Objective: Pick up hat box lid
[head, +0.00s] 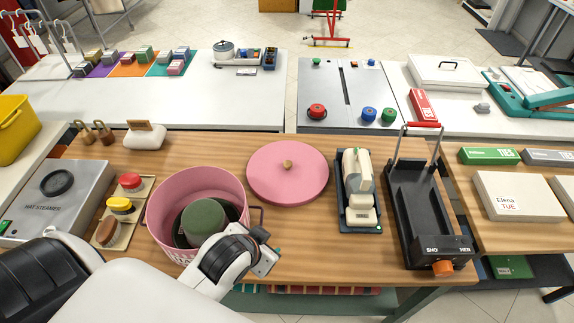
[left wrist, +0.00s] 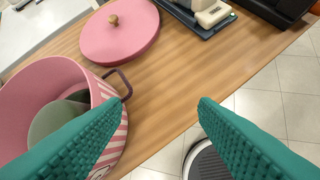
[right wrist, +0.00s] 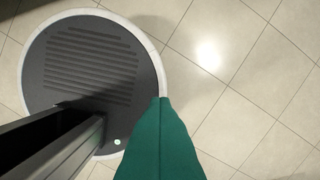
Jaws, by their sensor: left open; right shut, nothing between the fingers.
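The hat box lid (head: 265,185) is a round pink disc with a small wooden knob (head: 287,165). It lies flat on the wooden table, right of the open pink hat box (head: 165,225), which holds a green hat (head: 202,220). The lid also shows at the top of the left wrist view (left wrist: 120,40). My left gripper (head: 272,252) is in front of the lid, beside the box's right side, apart from the lid. Its green fingers (left wrist: 160,100) are spread and empty. My right gripper (right wrist: 165,102) is shut and empty over the floor; it is not in the head view.
A dark tray with a cream device (head: 358,190) stands right of the lid, then a black machine (head: 425,205). Brushes or pads (head: 122,205) lie left of the box. Bare wood lies between the lid and the table's front edge. A hat steamer (head: 50,200) stands far left.

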